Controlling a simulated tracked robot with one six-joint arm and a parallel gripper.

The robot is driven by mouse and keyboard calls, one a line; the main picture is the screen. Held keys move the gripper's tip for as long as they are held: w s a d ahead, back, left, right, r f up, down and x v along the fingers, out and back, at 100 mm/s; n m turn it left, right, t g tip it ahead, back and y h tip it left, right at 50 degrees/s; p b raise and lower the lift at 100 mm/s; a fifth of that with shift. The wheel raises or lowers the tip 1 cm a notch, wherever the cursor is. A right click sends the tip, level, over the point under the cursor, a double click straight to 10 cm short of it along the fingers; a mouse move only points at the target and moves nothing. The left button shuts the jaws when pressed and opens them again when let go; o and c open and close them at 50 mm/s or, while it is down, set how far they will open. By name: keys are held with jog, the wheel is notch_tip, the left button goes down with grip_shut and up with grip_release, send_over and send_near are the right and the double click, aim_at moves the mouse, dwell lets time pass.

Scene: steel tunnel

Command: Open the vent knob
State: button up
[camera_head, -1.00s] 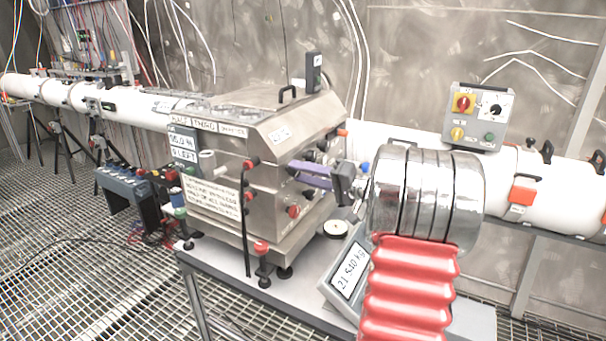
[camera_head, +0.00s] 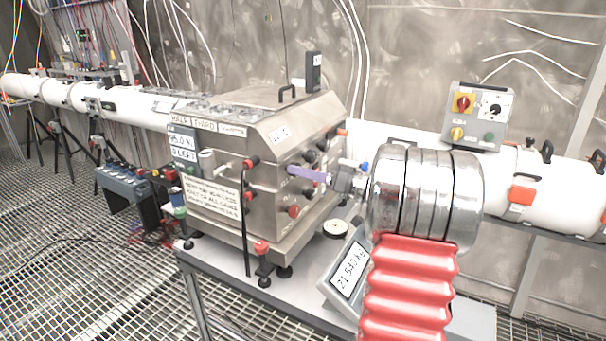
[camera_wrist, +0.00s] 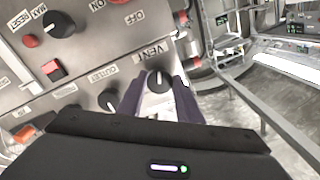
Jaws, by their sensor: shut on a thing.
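The vent knob (camera_wrist: 158,82) is a round black knob with a pale pointer line, beside the label VENT on the steel box's side panel. The steel box (camera_head: 262,135) stands on the table in the body view. My gripper (camera_wrist: 159,80) is shut on the vent knob, one purple finger on each side of it. In the body view my gripper (camera_head: 308,174) reaches the box's right face from the right. There the fingers look nearly edge-on and the vent knob cannot be made out.
Other black knobs (camera_wrist: 59,24) and a red button (camera_wrist: 53,68) sit close by on the panel. A scale display (camera_head: 350,271) stands in front of the box. A long white pipe (camera_head: 127,105) runs behind. A grey switch box (camera_head: 479,116) sits above the pipe at right.

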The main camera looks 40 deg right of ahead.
jog(key=shift+a+f, duration=0.1)
jog(key=shift+f, duration=0.35)
jog(key=o, duration=1)
jog(key=shift+r, duration=0.25)
jog(key=shift+o, duration=0.2)
jog(key=v, duration=1.4)
jog(key=shift+w, duration=0.1)
